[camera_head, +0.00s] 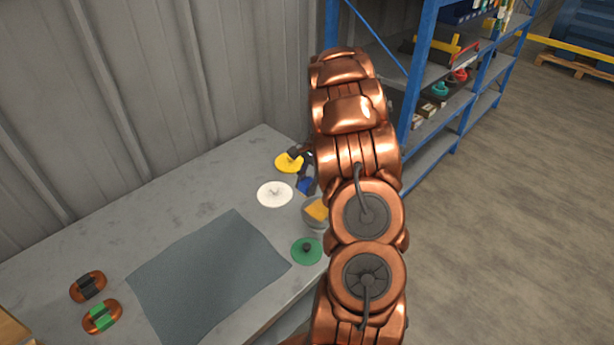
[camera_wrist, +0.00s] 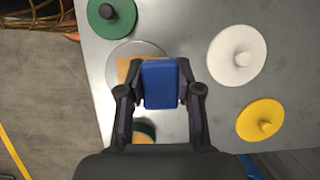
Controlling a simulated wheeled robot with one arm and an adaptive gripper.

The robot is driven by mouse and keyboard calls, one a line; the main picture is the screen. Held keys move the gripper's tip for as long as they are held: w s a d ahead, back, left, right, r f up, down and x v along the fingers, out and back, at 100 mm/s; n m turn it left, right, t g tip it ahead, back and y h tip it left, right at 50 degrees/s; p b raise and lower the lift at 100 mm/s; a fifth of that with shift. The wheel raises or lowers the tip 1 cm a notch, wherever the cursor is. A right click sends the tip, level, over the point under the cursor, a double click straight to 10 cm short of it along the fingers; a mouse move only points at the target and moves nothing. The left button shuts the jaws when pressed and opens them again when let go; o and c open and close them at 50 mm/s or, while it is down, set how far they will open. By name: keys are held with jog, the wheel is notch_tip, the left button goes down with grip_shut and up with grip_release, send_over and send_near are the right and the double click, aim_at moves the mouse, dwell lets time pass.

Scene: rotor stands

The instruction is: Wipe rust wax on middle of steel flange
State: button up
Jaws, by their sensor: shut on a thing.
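My gripper (camera_wrist: 160,90) is shut on a blue block (camera_wrist: 160,72), held between its two fingers. In the head view the blue block (camera_head: 305,184) shows as a small patch beside my arm. The steel flange (camera_wrist: 150,48) is a grey disc on the table, partly hidden behind the block in the wrist view. An orange-yellow patch (camera_wrist: 123,68), which looks like the rust wax, shows on it beside the block. In the head view the flange (camera_head: 312,226) and patch (camera_head: 316,209) are partly covered by my arm. I cannot tell whether the block touches the flange.
Green (camera_head: 306,250), white (camera_head: 275,194) and yellow (camera_head: 290,162) discs lie around the flange on the grey table (camera_head: 190,195). A blue shelf (camera_head: 417,70) stands behind.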

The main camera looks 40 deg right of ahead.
jog(key=shift+r, duration=1.25)
